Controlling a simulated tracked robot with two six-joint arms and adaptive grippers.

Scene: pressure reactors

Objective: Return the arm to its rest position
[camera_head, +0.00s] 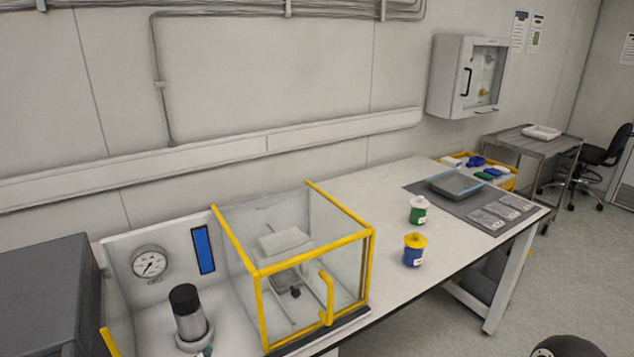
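Neither of my grippers shows in the head view. A dark rounded part at the bottom right edge is probably a piece of my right arm; no fingers show on it. On the white bench (345,195) stands a clear box with a yellow frame (372,270) and a yellow handle. Left of it, in a white bay, is a metal cylinder with a black cap (186,312). A round pressure gauge (149,263) and a blue strip (203,249) are on the bay's back wall.
A jar with a yellow lid (413,251) and a white-and-green jar (418,211) stand near the bench's front edge. A grey tray (455,186) lies on a dark mat farther right. A dark grey cabinet (45,295) is at left.

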